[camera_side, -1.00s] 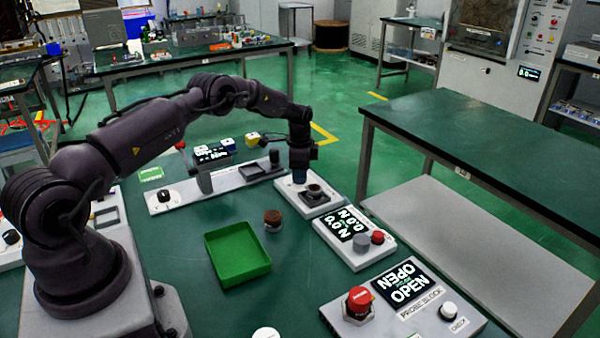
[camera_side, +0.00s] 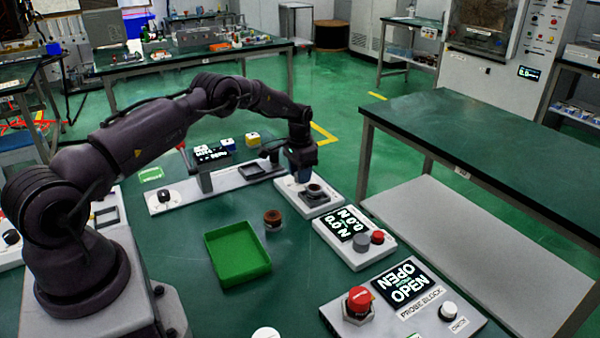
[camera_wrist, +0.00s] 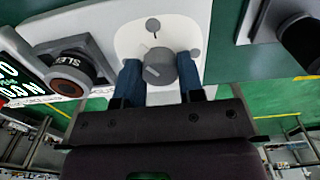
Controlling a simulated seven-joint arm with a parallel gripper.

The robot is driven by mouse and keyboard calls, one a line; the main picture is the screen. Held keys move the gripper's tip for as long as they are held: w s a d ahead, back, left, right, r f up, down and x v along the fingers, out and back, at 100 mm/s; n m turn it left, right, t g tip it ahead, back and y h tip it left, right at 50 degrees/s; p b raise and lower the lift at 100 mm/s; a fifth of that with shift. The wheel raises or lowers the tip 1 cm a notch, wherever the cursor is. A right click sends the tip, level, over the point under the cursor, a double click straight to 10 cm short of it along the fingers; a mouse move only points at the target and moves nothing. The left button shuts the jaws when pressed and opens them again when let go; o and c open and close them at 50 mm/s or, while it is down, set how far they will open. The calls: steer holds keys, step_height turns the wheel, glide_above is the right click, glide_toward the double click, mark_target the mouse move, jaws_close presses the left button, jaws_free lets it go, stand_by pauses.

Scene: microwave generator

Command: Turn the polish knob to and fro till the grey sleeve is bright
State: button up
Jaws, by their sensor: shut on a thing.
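The grey polish knob (camera_wrist: 160,69) sits on a white plate, with a pale pointer line on its face. In the wrist view my gripper (camera_wrist: 160,80) is shut on it, one blue finger on each side. In the side view my gripper (camera_side: 302,177) is low over the back of the white block, and the knob is hidden there. The sleeve (camera_wrist: 68,66) appears to be the dark round piece with a brownish face, beside a label partly reading "SLEE". In the side view it stands in a dark square holder (camera_side: 313,195), just right of my gripper; its shade is hard to judge.
A lit display block (camera_side: 350,222) with grey and red buttons stands in front of the polish block. A brown cylinder (camera_side: 272,217) and an empty green tray (camera_side: 237,280) are on the bench. A red-button "PROBE BLOCK" panel (camera_side: 420,307) is at front right. A white fixture (camera_side: 180,203) lies behind.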

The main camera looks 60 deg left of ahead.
steer(key=n, duration=0.5)
steer(key=shift+n, duration=0.4)
stand_by(0.4)
steer(key=o, duration=0.9)
steer(key=shift+r, duration=0.1)
step_height(320, 180, up, 13)
steer(key=shift+f, duration=0.1)
